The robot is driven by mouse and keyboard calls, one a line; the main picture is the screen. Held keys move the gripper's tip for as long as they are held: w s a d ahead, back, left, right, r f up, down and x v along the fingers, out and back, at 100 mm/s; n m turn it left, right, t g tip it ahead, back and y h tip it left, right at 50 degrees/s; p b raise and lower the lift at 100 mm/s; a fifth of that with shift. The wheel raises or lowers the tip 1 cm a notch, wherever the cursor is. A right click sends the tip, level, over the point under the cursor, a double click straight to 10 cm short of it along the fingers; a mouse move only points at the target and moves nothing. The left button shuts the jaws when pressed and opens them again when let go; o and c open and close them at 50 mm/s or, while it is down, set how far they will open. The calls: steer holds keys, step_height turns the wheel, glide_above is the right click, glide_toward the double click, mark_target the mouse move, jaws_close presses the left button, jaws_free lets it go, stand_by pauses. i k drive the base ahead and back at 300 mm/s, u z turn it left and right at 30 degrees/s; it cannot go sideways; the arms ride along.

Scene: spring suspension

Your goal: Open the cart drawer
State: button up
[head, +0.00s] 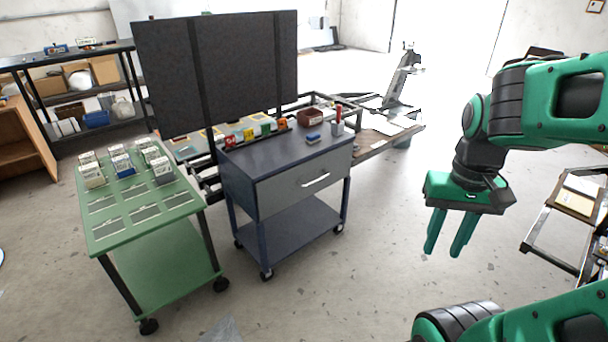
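The blue-grey cart (245,199) stands on casters near the middle of the head view. Its grey drawer (280,189) is shut, flush with the cart front, and has a light bar handle (316,180) across it. My gripper (448,245) is to the right of the cart, pointing down in free air and well apart from the handle. Its two green fingers appear apart with nothing between them.
A green cart (165,268) with several small boxes stands left of the blue-grey cart. A dark panel (220,75) rises behind it. A black-framed stand (550,225) is at the right edge. The floor (370,240) between cart and gripper is clear.

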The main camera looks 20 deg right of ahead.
mark_target(276, 193)
steer(key=i, duration=1.3)
